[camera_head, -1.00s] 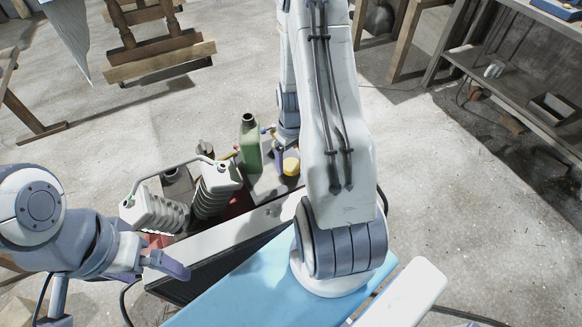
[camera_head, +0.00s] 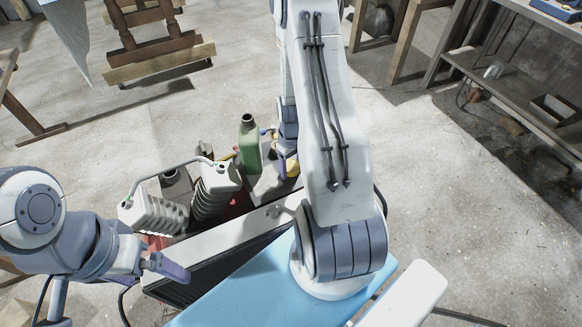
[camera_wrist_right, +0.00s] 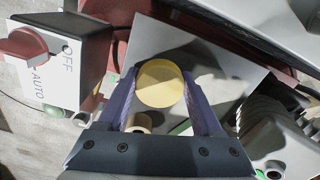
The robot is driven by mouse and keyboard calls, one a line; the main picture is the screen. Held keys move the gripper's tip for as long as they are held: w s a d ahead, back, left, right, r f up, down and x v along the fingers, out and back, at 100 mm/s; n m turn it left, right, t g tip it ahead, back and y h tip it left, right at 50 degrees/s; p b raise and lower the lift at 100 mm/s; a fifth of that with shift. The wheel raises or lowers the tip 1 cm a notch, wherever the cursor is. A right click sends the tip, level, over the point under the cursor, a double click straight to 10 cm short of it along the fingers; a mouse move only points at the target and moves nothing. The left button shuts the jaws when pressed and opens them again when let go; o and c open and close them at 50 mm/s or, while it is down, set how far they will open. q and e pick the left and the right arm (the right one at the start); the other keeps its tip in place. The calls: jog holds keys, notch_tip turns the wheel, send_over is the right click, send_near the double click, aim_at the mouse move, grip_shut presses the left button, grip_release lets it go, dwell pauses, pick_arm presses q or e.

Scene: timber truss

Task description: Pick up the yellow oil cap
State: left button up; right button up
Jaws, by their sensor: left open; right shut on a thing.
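The yellow oil cap (camera_wrist_right: 160,83) is round and sits between the two purple fingers of my right gripper (camera_wrist_right: 162,95) in the right wrist view. The fingers are shut on its sides. In the head view the cap (camera_head: 290,167) shows only in part beside the right gripper (camera_head: 284,164), by the green bottle. Whether the cap still touches the surface below is hard to tell. My left gripper (camera_head: 166,267) is open and empty at the lower left, apart from the cap.
A green bottle (camera_head: 250,148) stands open close to the right gripper. A box with a red switch (camera_wrist_right: 60,58) is left of the gripper in the wrist view. A blue panel (camera_head: 235,288) lies in front.

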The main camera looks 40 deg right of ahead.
jog(key=shift+r, duration=0.45)
jog(key=r, duration=0.3)
jog(key=shift+s+d+r+p, duration=0.15)
jog(key=shift+d+r+p, duration=0.15)
jog(key=shift+r+p, duration=0.1)
jog(key=s+d+r, duration=0.6)
jog(key=d, duration=0.3)
jog(key=shift+s+r+p, duration=0.15)
jog(key=shift+s+p, duration=0.15)
jog(key=shift+p, duration=0.1)
jog(key=shift+w+a, duration=0.1)
jog(key=shift+a, duration=0.05)
